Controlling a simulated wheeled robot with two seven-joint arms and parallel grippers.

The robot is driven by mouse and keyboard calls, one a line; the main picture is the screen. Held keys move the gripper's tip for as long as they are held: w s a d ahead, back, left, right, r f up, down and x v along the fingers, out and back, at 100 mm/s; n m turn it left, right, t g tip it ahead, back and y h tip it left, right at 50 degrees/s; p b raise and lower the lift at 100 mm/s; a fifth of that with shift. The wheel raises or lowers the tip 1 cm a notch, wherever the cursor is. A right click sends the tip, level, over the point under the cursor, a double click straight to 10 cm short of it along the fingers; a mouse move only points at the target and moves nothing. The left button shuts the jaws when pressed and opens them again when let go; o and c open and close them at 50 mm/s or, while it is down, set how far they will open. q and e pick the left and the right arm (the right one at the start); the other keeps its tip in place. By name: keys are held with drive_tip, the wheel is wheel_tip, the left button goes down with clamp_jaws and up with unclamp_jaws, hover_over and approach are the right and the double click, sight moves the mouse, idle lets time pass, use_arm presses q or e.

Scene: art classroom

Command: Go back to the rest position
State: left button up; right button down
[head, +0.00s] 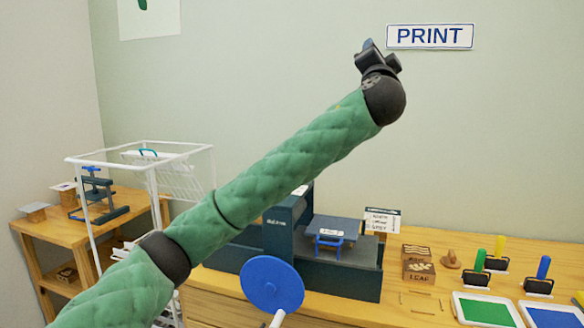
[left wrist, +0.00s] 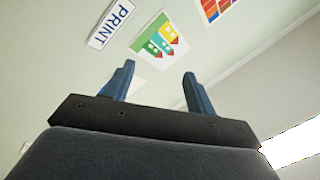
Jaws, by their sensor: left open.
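My left arm, in a green quilted sleeve, crosses the head view from the lower left to the upper middle. My left gripper (head: 369,45) is raised high in front of the wall, left of the PRINT sign (head: 430,36). In the left wrist view its two blue fingers (left wrist: 160,85) stand well apart with nothing between them. Beyond them are the wall and the PRINT sign (left wrist: 111,24). My right gripper is in neither view.
A printing press (head: 330,272) with a blue wheel (head: 272,284) stands on the wooden table (head: 420,303) below my arm. Green (head: 486,311) and blue (head: 553,316) ink trays lie at the right. A white wire rack (head: 152,185) stands at the left. The air around the gripper is clear.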

use_arm(q)
drive_tip(key=s+a+f+n+g+y+p, duration=0.1)
drive_tip(key=s+a+f+n+g+p, duration=0.2)
drive_tip(key=s+a+f, duration=0.95)
drive_tip(key=w+a+f+n+g+y+p, duration=0.1)
drive_tip(key=a+f+n+g, duration=0.35)
drive_tip(key=f, duration=1.75)
drive_tip(key=s+a+f+n+g+p, duration=0.1)
drive_tip(key=s+a+f+g, duration=0.45)
drive_tip(key=a+f, duration=0.8)
drive_tip(key=s+a+f+n+g+y+p, duration=0.1)
drive_tip(key=s+f+g, duration=0.1)
drive_tip(key=s+f, duration=0.75)
drive_tip(key=s+a+f+n+g+p, duration=0.15)
drive_tip(key=s+f, duration=0.45)
drive_tip(key=f, duration=0.6)
drive_tip(key=s+f+g, duration=0.2)
drive_tip(key=s+f, duration=0.3)
drive_tip(key=s, duration=0.3)
drive_tip(key=s+f+g+p, duration=0.1)
drive_tip(key=s+f+g, duration=0.1)
drive_tip(key=s+f, duration=0.3)
drive_tip(key=s, duration=0.4)
drive_tip(key=shift+s+y, duration=0.3)
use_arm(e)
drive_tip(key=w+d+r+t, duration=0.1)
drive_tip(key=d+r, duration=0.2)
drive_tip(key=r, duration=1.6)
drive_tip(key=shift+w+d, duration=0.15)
